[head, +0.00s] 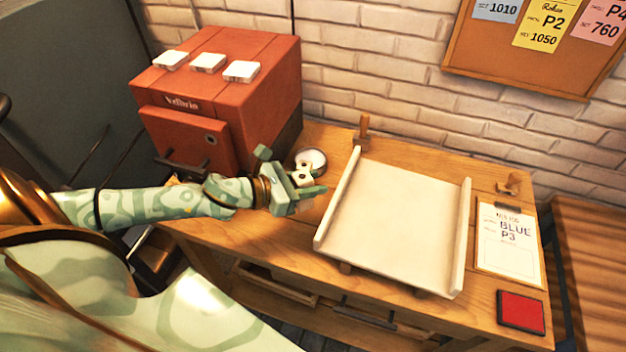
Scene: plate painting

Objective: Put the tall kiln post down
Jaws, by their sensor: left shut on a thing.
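My left gripper (299,180) reaches in from the left over the wooden bench, between the red kiln and the pale slab board. It is shut on a small white piece with dark holes, which looks like the tall kiln post (304,172). The fingers hide part of the post, and I cannot tell whether its foot touches the bench. My right gripper is not in view.
The red kiln (222,95) has several white blocks on top. A round metal-rimmed dish (313,158) is just behind the gripper. The raised slab board (400,215) fills the bench's middle. A clipboard (508,240) and red pad (521,311) lie at right. Bare wood (285,235) shows in front.

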